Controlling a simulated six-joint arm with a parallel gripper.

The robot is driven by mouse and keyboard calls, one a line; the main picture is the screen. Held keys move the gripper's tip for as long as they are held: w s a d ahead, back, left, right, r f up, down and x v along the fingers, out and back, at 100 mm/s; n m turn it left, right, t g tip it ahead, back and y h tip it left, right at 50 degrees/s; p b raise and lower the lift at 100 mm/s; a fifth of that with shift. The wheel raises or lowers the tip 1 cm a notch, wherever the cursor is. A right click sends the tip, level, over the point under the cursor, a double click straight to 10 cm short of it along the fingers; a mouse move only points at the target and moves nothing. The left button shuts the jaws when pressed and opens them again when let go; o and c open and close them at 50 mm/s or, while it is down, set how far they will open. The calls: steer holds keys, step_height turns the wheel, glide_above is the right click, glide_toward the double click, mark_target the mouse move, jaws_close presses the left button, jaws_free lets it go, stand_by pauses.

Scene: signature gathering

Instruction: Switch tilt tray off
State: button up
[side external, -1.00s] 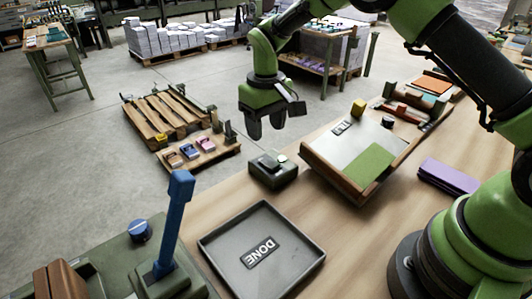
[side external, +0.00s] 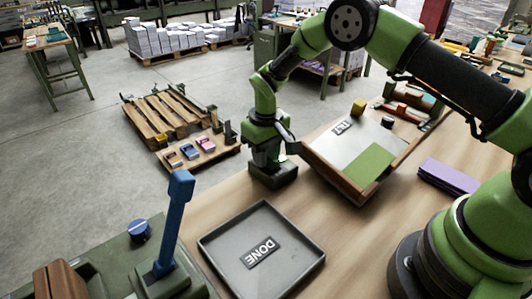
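The tilt tray (side external: 337,177) is a wooden-sided tray with a pale metal bed, tilted on the table. A green sheet (side external: 370,165) lies on its lower part and a label is near its top. A small dark control box (side external: 273,180) stands on the table just left of the tray. My gripper (side external: 267,160) points down right at the top of this box and hides most of its top, including the switch parts. I cannot tell whether the fingers touch the switch or how far apart they are.
A grey tray marked DONE (side external: 210,247) lies in front on the table. A blue lever (side external: 172,225) and a blue knob (side external: 139,230) stand on a green machine at the left front. Purple sheets (side external: 447,177) lie at the right. Bare table separates the DONE tray from the tilt tray.

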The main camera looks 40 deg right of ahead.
mark_target(275, 166)
steer(key=shift+c, duration=0.3)
steer(key=shift+s+r+t, duration=0.1)
steer(key=shift+s+t, duration=0.1)
steer(key=shift+t, duration=0.5)
steer(key=shift+s+t, duration=0.15)
steer(key=shift+t, duration=0.55)
steer(key=o, duration=0.9)
steer(key=shift+r, duration=0.1)
steer(key=v, duration=0.9)
steer(key=shift+s+r, duration=0.15)
steer(key=shift+r, duration=0.2)
